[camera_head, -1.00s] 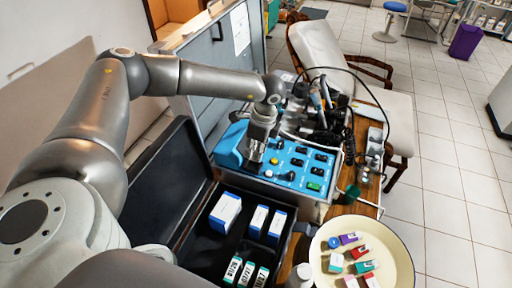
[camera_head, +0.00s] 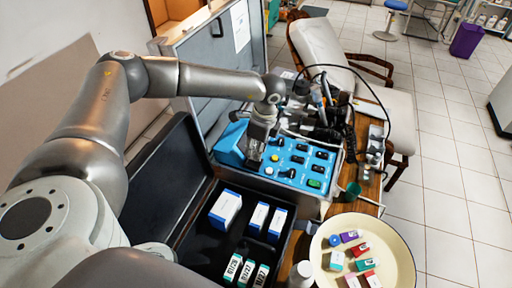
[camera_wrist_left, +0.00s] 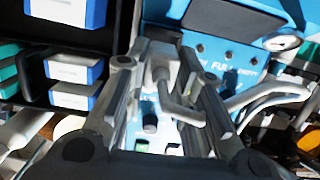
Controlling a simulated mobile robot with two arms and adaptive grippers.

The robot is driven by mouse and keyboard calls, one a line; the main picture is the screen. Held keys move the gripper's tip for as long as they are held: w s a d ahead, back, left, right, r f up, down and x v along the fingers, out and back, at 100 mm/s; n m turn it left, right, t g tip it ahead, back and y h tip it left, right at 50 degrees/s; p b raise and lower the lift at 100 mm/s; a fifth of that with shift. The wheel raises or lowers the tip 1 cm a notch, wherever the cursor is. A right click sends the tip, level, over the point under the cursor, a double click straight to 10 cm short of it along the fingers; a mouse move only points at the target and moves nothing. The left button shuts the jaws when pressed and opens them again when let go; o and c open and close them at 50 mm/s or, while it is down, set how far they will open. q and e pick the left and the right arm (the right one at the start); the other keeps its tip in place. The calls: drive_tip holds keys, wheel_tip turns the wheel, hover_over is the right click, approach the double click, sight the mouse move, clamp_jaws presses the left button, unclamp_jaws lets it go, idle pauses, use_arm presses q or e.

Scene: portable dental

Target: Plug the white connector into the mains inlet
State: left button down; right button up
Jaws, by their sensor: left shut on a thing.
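My left gripper (camera_head: 256,158) reaches down over the blue control panel (camera_head: 300,163) of the dental unit, at the panel's left end. In the left wrist view, its fingers (camera_wrist_left: 157,66) are closed around a pale connector (camera_wrist_left: 160,72), seen as the white connector. A light grey cable (camera_wrist_left: 182,112) bends away from it between the fingers. The connector is hidden behind the gripper in the head view. I cannot make out the mains inlet for certain, nor whether the connector touches it. My right gripper is not in view.
A black case holds blue-and-white boxes (camera_head: 226,210) in front of the unit. A cream round tray (camera_head: 395,235) with small coloured items stands at the right front. Hoses and dark instruments (camera_head: 325,130) crowd the area behind the panel. The raised grey lid (camera_head: 205,55) stands behind the arm.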

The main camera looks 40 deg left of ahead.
use_arm(q)
drive_tip(key=shift+f+b, duration=0.8)
drive_tip(key=shift+f, duration=0.25)
drive_tip(key=shift+a+f+b, duration=0.1)
drive_tip(key=shift+f+b, duration=0.45)
drive_tip(key=shift+f, duration=0.15)
idle(0.8)
drive_tip(key=c, duration=1.1)
unclamp_jaws()
drive_tip(key=shift+c, duration=0.2)
drive_tip(key=shift+r, duration=0.15)
wheel_tip(320, 180, up, 12)
drive_tip(key=d, duration=0.2)
drive_tip(key=shift+w+f, duration=0.2)
